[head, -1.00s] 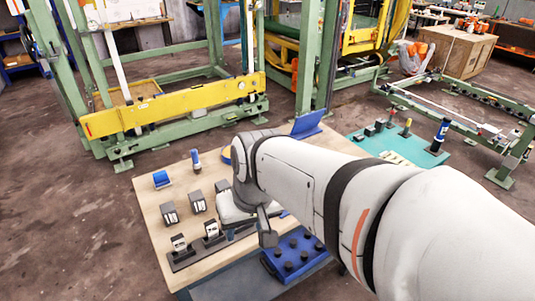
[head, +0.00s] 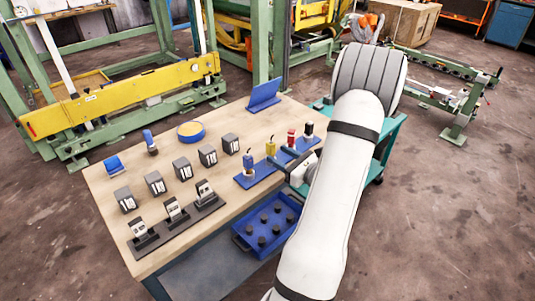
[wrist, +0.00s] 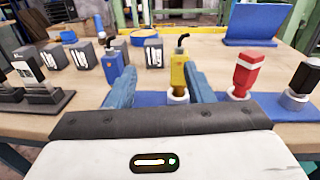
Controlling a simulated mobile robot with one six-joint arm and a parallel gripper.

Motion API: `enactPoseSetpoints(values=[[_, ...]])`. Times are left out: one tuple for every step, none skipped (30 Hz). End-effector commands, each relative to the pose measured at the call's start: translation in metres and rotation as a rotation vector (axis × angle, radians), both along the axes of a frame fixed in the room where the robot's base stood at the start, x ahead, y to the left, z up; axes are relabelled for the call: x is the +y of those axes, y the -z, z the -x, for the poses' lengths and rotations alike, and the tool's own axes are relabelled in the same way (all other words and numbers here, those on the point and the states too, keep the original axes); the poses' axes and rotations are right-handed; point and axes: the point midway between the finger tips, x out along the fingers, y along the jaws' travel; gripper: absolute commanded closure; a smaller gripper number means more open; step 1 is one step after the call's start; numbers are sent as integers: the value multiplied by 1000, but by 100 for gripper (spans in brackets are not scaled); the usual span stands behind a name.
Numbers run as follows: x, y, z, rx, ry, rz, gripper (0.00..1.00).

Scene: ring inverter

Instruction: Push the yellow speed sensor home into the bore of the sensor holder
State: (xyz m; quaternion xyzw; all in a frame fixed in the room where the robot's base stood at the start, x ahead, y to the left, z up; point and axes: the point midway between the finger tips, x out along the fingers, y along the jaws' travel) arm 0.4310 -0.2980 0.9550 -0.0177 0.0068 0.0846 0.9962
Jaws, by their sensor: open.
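The yellow speed sensor (head: 271,146), with a dark cable on top, stands upright at the blue sensor holder (head: 262,175). In the wrist view the yellow sensor (wrist: 178,70) rises from a pale collar on the holder (wrist: 218,98); how deep it sits in the bore cannot be told. My gripper (head: 279,159) is at the holder's near side. In the wrist view my gripper (wrist: 161,84) is open, its two blue fingers apart and empty. The sensor appears between them, nearer the right finger, seemingly just beyond the tips.
A blue sensor (head: 248,161), a red one (head: 291,137) and a black one (head: 308,130) share the holder row. Several grey blocks (head: 182,167) and a dark rack (head: 175,222) stand left. A blue crate (head: 241,240) is below the near edge.

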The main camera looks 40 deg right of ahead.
Motion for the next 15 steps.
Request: enactPoseSetpoints(values=[[-11,7,5,-4,42,-20,53],[-16,8,6,-7,60,-27,53],[-20,9,6,-10,75,-34,53],[-22,10,5,-12,83,-36,53],[-23,10,3,-13,88,-38,53],[-23,10,-1,-12,90,-40,53],[-23,10,-5,-13,90,-39,53],[-22,10,-8,-13,90,-39,53],[-21,9,-13,-13,89,-38,53],[-21,9,-16,-13,88,-38,53],[-21,9,-20,-13,89,-38,53],[-20,8,-24,-13,88,-38,53],[-19,8,-28,-13,87,-38,53],[-18,7,-32,-13,87,-38,53],[-17,6,-39,-13,87,-38,53]])
